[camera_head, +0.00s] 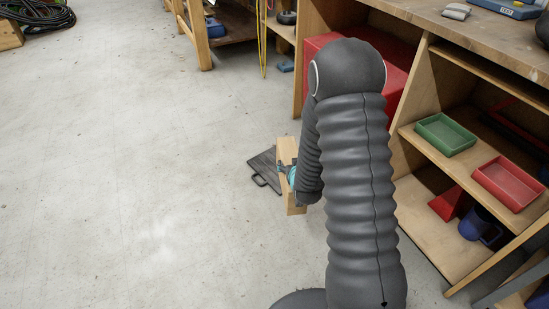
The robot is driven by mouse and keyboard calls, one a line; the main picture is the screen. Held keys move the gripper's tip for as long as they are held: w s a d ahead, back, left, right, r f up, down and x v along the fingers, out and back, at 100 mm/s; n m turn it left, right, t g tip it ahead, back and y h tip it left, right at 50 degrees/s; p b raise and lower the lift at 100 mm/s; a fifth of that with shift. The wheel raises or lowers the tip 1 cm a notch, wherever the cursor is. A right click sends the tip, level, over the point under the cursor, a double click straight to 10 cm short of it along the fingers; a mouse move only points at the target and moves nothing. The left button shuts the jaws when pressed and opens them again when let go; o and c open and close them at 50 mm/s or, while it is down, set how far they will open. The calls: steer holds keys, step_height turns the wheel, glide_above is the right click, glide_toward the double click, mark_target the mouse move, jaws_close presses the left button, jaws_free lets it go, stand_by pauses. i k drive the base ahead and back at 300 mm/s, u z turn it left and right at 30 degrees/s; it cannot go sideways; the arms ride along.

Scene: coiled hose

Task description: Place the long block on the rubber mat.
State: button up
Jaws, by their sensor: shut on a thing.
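The long block (296,202), pale wood, is held lengthwise away from me near the middle of the view. My gripper (287,172), a small part with teal on it, is shut on the block; my arm hides most of it and the block's right side. The dark grey rubber mat (261,165), with a small handle-like loop at its front edge, lies on the floor behind and left of the block. The block overlaps the mat's right part in this view. I cannot tell whether the block touches the mat or is above it.
A wooden workbench with shelves (440,180) stands on the right, holding a green tray (446,134) and a red tray (508,183). A red box (398,82) is behind my arm. A coiled hose (38,14) lies far left. The floor on the left is clear.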

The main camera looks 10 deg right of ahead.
mark_target(272, 169)
steer(key=i, duration=0.95)
